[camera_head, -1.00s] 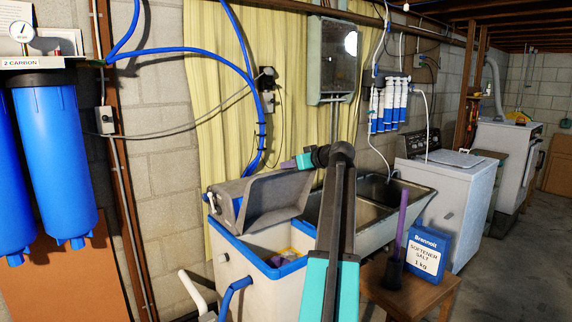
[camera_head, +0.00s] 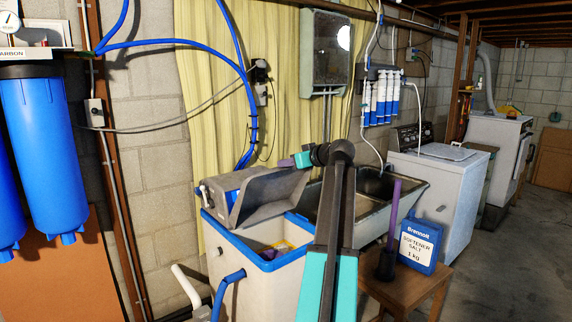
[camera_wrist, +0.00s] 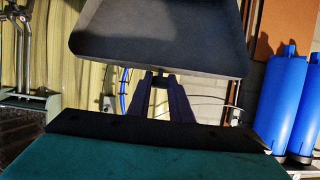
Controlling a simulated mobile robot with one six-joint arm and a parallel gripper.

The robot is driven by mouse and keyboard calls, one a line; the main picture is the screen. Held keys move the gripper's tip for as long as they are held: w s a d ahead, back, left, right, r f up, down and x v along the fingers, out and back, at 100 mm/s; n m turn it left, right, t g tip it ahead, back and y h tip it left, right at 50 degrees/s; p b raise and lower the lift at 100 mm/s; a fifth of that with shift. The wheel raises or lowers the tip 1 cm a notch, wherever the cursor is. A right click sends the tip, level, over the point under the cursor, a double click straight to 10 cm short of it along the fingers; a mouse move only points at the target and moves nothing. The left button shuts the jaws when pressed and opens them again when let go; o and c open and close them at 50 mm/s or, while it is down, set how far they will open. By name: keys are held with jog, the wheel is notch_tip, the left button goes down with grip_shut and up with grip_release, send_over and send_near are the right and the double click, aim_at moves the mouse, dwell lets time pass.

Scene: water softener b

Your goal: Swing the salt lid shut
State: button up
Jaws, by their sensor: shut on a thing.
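The salt lid (camera_head: 268,200) is a grey tray-shaped lid, tilted up at the back of the softener cabinet (camera_head: 250,285). The cabinet's blue-rimmed opening (camera_head: 270,264) is uncovered, with yellow and purple shapes inside. My gripper (camera_head: 287,162) is at the lid's upper edge in the head view, its purple fingers shut on it. In the wrist view my gripper (camera_wrist: 163,76) meets the near edge of the lid (camera_wrist: 160,45). The exact finger contact is dark and partly hidden.
A sink (camera_head: 375,205) stands right behind the cabinet. A wooden stool (camera_head: 405,285) holds a blue salt box (camera_head: 419,245) and a dark cup-like holder with a purple rod (camera_head: 393,217). A blue hose (camera_head: 228,292) and white pipe (camera_head: 186,287) are at the cabinet's front left.

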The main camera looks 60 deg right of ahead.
jog(key=s+a+f+b, duration=0.2)
jog(key=s+f+b, duration=0.1)
jog(key=s+f, duration=0.3)
jog(key=shift+b, duration=0.35)
dwell(0.6)
dwell(0.4)
jog(key=s+a+f+b, duration=0.1)
jog(key=s+f+b, duration=0.3)
jog(key=f, duration=0.3)
jog(key=shift+a+f+b, duration=0.25)
jog(key=shift+b, duration=0.1)
dwell(0.6)
jog(key=shift+f, duration=0.1)
notch_tip(320, 180, down, 8)
jog(key=s+b, duration=0.2)
jog(key=b, duration=0.3)
jog(key=shift+a+f, duration=0.2)
jog(key=shift+a, duration=0.1)
dwell(0.6)
dwell(0.4)
